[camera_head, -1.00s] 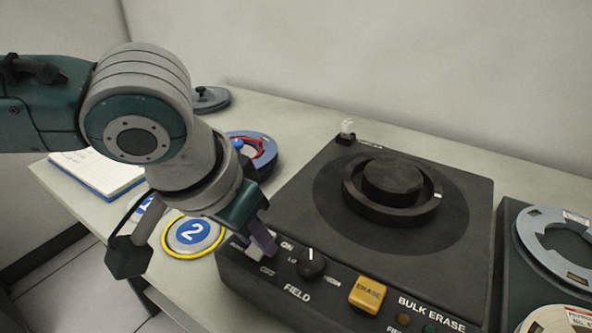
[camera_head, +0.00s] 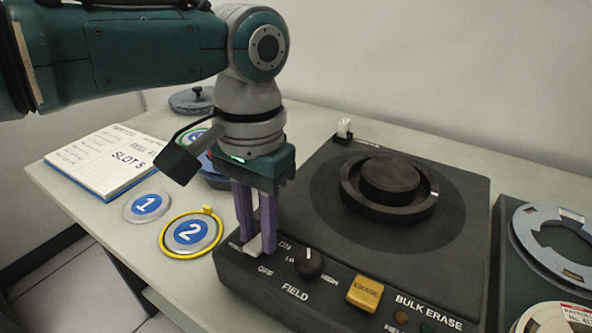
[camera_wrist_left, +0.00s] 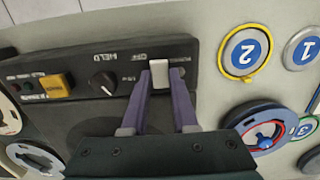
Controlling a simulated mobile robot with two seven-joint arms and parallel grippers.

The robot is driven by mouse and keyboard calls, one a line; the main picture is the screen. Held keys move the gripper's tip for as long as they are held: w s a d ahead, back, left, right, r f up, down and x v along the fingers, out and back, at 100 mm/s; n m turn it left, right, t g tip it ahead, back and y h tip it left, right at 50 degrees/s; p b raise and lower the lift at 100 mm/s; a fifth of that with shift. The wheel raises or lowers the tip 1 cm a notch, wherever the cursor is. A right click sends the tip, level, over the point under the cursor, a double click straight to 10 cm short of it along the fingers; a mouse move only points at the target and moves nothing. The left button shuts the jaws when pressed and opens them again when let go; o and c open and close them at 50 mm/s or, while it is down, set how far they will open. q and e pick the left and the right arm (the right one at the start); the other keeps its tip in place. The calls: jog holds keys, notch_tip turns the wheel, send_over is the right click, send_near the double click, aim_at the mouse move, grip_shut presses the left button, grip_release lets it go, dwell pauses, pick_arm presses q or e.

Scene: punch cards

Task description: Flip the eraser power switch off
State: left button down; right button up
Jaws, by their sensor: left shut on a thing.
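The bulk eraser (camera_head: 440,270) is a black box with a round black hub on top and a sloped front panel. Its power switch (camera_head: 254,247) is a white rocker at the panel's left end, near the ON and OFF labels; it also shows in the left wrist view (camera_wrist_left: 160,76). My left gripper (camera_head: 257,244) points down from above, its purple fingers shut on the white switch, one on each side. In the left wrist view the fingers (camera_wrist_left: 161,80) flank the rocker. The fingers partly hide the switch in the head view. My right gripper is not in view.
Right of the switch are the FIELD knob (camera_head: 308,263) and the yellow ERASE button (camera_head: 366,294). Discs marked 1 (camera_head: 147,207) and 2 (camera_head: 191,234) and a notebook (camera_head: 106,160) lie to the left. Tape reels (camera_head: 556,245) stand at the right.

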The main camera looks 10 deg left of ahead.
pick_arm(q)
jog(key=c, duration=0.7)
grip_release()
jog(key=r+p, duration=0.1)
jog(key=r, duration=0.4)
jog(key=r+p, duration=0.1)
jog(key=r, duration=0.4)
jog(key=shift+w, duration=0.2)
jog(key=shift+d+f, duration=0.1)
